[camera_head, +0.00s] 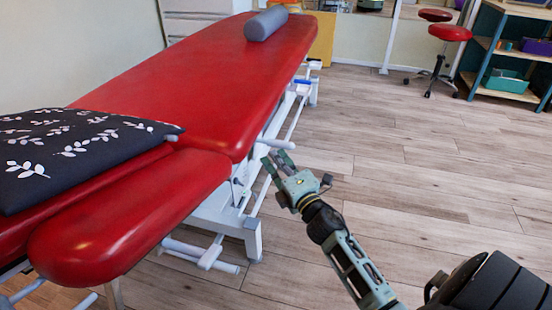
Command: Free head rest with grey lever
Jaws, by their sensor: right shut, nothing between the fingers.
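The red padded head rest (135,215) is the near end section of the treatment table, at the lower left. It looks about level with the main red section (190,75). A grey lever (276,143) sticks out to the right from under the table near the joint between the sections. My right gripper (274,160) is just below and beside the lever, with its fingers pointing up and left. It is shut and holds nothing. I cannot tell whether it touches the lever. My left gripper is not in view.
A dark pillow with white leaves (75,150) lies on the near end of the table. A grey roll (266,23) lies at the far end. The white table frame (225,210) is close to my right gripper. The wooden floor (420,150) to the right is clear up to a red stool (450,33) and shelf (495,50).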

